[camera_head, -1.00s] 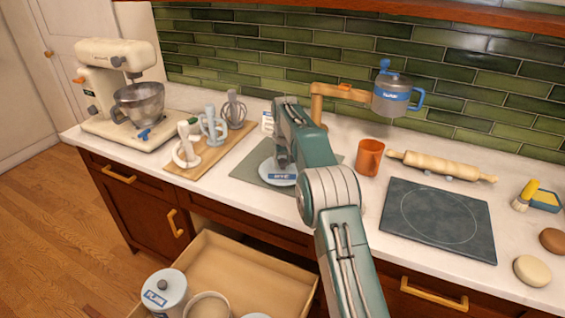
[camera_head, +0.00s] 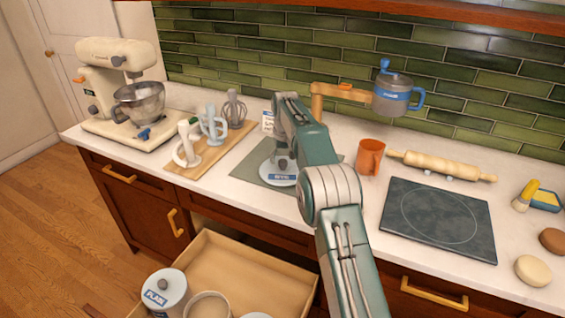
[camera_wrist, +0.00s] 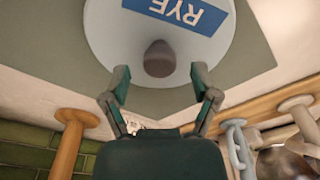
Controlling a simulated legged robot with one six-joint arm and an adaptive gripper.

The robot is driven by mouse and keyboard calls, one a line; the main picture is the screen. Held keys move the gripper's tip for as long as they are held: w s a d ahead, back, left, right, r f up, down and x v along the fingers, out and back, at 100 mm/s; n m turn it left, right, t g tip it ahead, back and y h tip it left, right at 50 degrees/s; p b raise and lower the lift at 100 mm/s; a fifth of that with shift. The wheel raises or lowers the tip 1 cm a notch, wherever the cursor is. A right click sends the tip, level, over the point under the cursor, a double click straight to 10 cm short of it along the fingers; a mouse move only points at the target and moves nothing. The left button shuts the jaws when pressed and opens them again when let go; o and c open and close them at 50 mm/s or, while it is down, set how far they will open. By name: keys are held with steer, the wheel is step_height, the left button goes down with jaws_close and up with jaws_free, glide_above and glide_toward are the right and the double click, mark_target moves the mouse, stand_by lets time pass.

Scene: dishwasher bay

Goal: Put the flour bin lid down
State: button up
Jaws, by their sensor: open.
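The round pale lid (camera_head: 272,177) with a blue RYE label lies flat on the grey-green mat (camera_head: 246,172) on the counter. In the wrist view the lid (camera_wrist: 105,35) shows its label and a dark round knob (camera_wrist: 159,58). My gripper (camera_wrist: 160,76) is open, its two fingers apart on either side of the knob, with gaps visible between fingers and knob. In the head view my gripper (camera_head: 283,152) is just above the lid, and my arm hides part of the mat. An open, uncovered bin (camera_head: 208,306) stands in the drawer.
The open drawer (camera_head: 245,262) also holds a bin lidded PLAIN (camera_head: 164,292). A wooden board (camera_head: 212,152) with utensils lies left of the mat. An orange mug (camera_head: 370,157), rolling pin (camera_head: 440,165) and dark hob (camera_head: 440,220) are right. A wooden arm holds a blue-handled pot (camera_head: 397,95).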

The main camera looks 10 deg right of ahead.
mark_target(284, 167)
steer(key=s+r+t, duration=0.1)
steer(key=s+r, duration=0.3)
steer(key=r, duration=0.6)
steer(key=s+r, duration=0.5)
steer(key=r, duration=0.5)
steer(key=s+r+m+t, duration=0.1)
steer(key=s+r, duration=0.3)
steer(key=s, duration=0.9)
steer(key=s+f+t, duration=0.1)
steer(key=s+f, duration=0.5)
steer(key=s, duration=0.7)
steer(key=s+f+t, duration=0.1)
steer(key=s+f, duration=0.4)
steer(key=s, duration=0.7)
steer(key=shift+s+f+m, duration=0.4)
